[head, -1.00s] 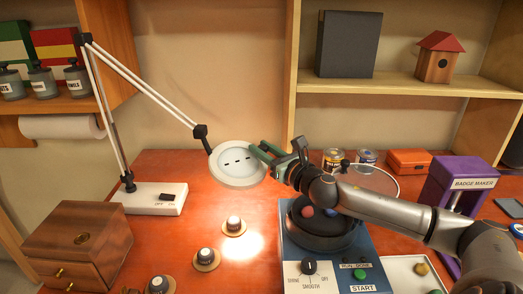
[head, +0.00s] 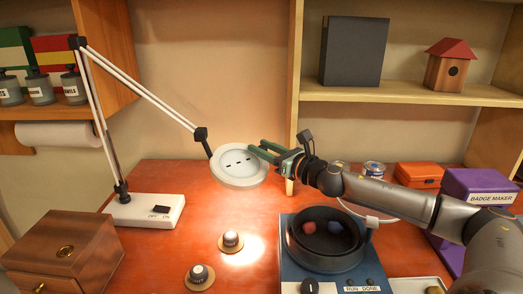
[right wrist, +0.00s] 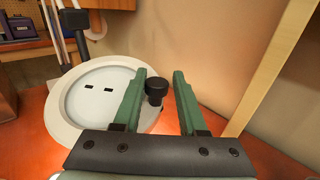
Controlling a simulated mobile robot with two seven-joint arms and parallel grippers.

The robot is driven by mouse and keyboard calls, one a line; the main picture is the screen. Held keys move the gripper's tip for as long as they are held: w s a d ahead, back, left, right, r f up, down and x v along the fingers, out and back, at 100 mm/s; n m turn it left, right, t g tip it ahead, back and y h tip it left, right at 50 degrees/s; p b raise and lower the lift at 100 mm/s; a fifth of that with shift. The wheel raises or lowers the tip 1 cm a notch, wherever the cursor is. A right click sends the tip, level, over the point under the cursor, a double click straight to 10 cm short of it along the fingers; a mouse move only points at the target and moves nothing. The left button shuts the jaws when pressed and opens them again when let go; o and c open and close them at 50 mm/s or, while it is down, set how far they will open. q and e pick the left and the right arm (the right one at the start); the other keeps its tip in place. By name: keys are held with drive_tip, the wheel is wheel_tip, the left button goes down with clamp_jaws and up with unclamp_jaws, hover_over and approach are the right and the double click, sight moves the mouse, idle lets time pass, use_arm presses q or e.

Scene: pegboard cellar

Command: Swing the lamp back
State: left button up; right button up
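The lamp has a white base (head: 140,212) on the table at left, a two-rod white arm (head: 135,84) with black joints, and a round white head (head: 239,183) with a pale lens. The head hangs over the table, lit below. My right gripper (head: 257,147) is at the right rim of the head, its green fingers apart. In the right wrist view a black knob (right wrist: 156,91) at the head's rim lies between the open fingers (right wrist: 160,76); a small gap shows, and contact is not clear. My left gripper is not in view.
A blue machine with a black bowl (head: 325,245) stands right of the lamp head. Dark knobs on round wooden bases (head: 230,242) lie below it. A wooden box (head: 62,250) is at front left, a purple badge maker (head: 478,187) at right. The table behind the head is clear.

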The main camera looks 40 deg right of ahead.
drive_tip(key=shift+o, duration=0.8)
drive_tip(key=shift+w+d, duration=0.15)
drive_tip(key=shift+o, duration=1.1)
drive_tip(key=shift+f, duration=0.15)
drive_tip(key=shift+s, duration=0.25)
drive_tip(key=s+p, duration=0.3)
drive_tip(key=s, duration=0.9)
drive_tip(key=shift+d+p, duration=0.4)
drive_tip(key=shift+d, duration=0.05)
